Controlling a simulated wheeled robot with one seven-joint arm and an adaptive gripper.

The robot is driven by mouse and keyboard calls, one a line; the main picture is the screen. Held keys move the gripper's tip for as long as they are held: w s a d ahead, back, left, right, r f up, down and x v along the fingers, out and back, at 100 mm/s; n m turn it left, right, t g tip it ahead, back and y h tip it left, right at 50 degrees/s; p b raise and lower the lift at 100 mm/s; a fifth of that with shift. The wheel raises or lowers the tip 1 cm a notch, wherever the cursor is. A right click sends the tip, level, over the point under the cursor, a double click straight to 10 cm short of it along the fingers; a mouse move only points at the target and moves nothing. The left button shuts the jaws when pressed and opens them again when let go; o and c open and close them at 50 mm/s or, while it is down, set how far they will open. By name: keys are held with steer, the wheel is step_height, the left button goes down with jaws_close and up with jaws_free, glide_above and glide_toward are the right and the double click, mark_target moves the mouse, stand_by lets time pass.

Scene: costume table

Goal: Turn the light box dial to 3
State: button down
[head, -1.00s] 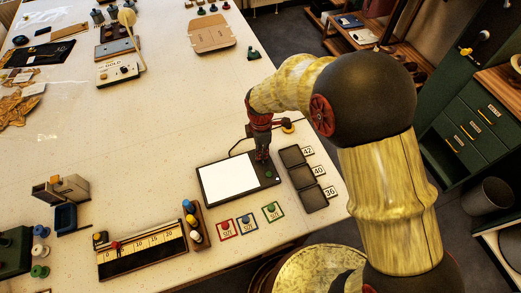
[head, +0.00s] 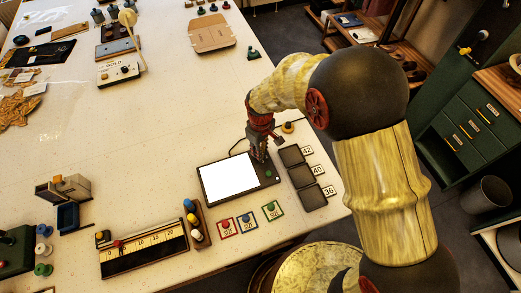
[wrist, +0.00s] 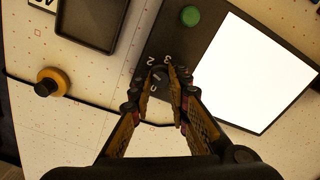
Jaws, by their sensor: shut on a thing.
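The light box (head: 270,183) lies flat near the front right of the table, with its white panel lit; in the wrist view its dark casing (wrist: 205,62) runs beside the bright panel. Its dial (wrist: 161,83) is a small dark knob on the casing, mostly hidden between my fingers. The printed marks 2 and 3 show just beyond the fingertips, and another mark shows between the fingers; the dial's pointer cannot be made out. My gripper (head: 259,157) reaches down onto the casing and is shut on the dial; it also shows in the wrist view (wrist: 166,72).
A green button (wrist: 190,15) sits on the casing near the dial. Dark trays (head: 302,177) labelled 42, 40 and 36 stand close on the right. A yellow-and-black knob (wrist: 50,82) and a cable are nearby. Colour-framed pieces (head: 248,220) lie in front.

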steer(key=m, duration=1.4)
steer(key=shift+p, duration=0.4)
steer(key=shift+m, duration=0.3)
steer(key=c, duration=1.7)
jaws_free()
steer(key=shift+c, duration=0.2)
steer(key=shift+o, duration=0.3)
step_height(320, 180, up, 12)
